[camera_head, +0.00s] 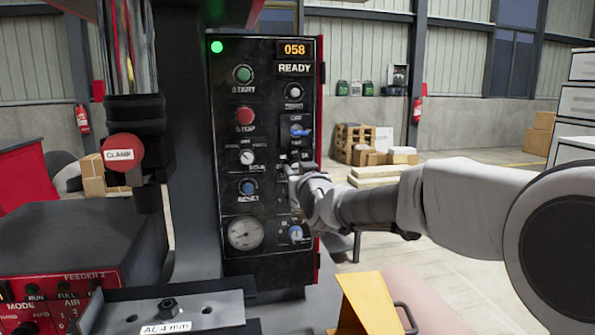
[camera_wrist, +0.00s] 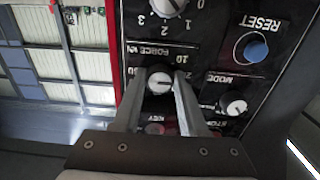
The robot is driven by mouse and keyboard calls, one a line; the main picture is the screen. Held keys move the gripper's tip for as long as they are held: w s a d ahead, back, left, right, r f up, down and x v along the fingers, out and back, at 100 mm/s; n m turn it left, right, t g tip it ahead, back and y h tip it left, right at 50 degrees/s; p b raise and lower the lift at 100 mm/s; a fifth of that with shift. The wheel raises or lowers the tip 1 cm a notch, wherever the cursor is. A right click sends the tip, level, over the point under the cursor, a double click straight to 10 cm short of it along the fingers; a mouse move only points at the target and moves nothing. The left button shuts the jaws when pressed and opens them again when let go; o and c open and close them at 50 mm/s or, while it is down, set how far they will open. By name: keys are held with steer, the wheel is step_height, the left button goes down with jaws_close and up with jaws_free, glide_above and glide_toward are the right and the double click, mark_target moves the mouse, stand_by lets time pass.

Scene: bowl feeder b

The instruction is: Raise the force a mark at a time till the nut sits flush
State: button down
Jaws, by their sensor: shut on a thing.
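The white FORCE knob (camera_wrist: 160,82) sits on the black control panel (camera_head: 262,270), with numbers printed around it. My gripper (camera_wrist: 160,88) has a finger on each side of this knob and is shut on it. In the head view my gripper (camera_head: 298,178) is at the panel's right side and hides the knob. The panel's display (camera_head: 295,49) reads 058, with READY below it and a green light lit. A dark nut (camera_head: 169,304) stands up from the metal plate (camera_head: 220,306) marked AL 4 mm, at the lower left.
Near the gripper are the blue RESET button (camera_wrist: 257,48), the MODE knob (camera_wrist: 236,106) and another numbered knob (camera_wrist: 168,6). The red STOP button (camera_head: 244,116) and a round gauge (camera_head: 244,233) are left of it. A red CLAMP knob (camera_head: 122,150) is farther left. A yellow bracket (camera_head: 371,303) stands below my arm.

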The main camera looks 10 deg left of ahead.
steer(key=shift+m+b, duration=0.3)
steer(key=shift+b, duration=0.05)
steer(key=m+b, duration=0.3)
steer(key=shift+f, duration=0.15)
steer(key=shift+r+m+b, duration=0.2)
steer(key=shift+m+b, duration=1.75)
steer(key=shift+m, duration=0.65)
steer(key=shift+c, duration=2.2)
jaws_free()
